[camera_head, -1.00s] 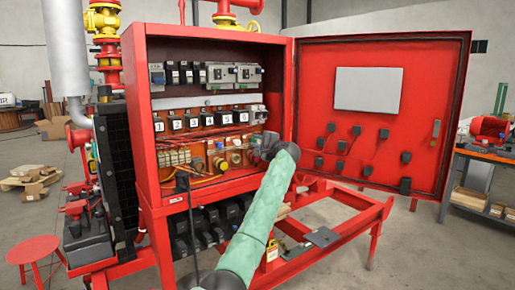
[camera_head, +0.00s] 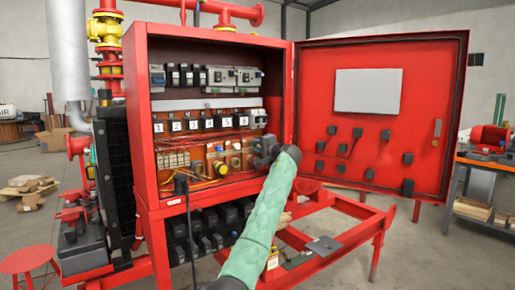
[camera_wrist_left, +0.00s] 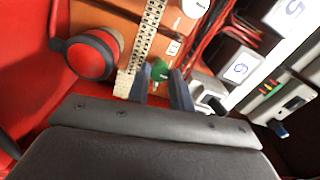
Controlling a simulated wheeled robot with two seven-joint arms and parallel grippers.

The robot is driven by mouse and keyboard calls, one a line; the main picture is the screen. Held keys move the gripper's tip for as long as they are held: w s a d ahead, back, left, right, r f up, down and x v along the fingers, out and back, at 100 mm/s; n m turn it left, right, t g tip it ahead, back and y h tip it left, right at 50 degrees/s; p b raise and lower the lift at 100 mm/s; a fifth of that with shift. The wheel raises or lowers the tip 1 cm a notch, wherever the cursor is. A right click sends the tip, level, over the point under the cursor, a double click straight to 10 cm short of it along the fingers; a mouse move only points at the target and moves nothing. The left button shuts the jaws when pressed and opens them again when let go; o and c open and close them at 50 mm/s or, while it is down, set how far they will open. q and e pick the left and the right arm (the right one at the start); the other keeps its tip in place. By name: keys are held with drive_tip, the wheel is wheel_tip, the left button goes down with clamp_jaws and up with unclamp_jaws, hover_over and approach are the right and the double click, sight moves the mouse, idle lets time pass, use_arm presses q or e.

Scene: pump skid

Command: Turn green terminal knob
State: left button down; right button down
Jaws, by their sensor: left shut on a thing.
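The green terminal knob (camera_wrist_left: 160,72) shows in the left wrist view, small and rounded, between my two fingertips beside a pale terminal strip (camera_wrist_left: 148,35). My left gripper (camera_wrist_left: 162,78) is shut on the knob, with one dark finger on each side. In the head view, my left gripper (camera_head: 262,150) reaches into the lower right part of the open red cabinet (camera_head: 222,42). There the gripper and wrist hide the knob. My right gripper is not in view.
A red round knob with a black surround (camera_wrist_left: 92,55) sits left of my fingers. Numbered modules (camera_wrist_left: 242,68) and red wires lie to the right. The open cabinet door (camera_head: 425,110) stands right of my arm. A red frame (camera_head: 345,240) extends below.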

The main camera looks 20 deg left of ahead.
use_arm(q)
drive_tip(key=shift+f, duration=0.15)
drive_tip(key=c, duration=1.2)
unclamp_jaws()
drive_tip(key=shift+c, duration=0.2)
drive_tip(key=shift+s+d, duration=0.3)
drive_tip(key=shift+d, duration=0.1)
drive_tip(key=b+v, duration=0.1)
drive_tip(key=v, duration=0.5)
drive_tip(key=shift+s+d, duration=0.2)
drive_tip(key=shift+d, duration=0.15)
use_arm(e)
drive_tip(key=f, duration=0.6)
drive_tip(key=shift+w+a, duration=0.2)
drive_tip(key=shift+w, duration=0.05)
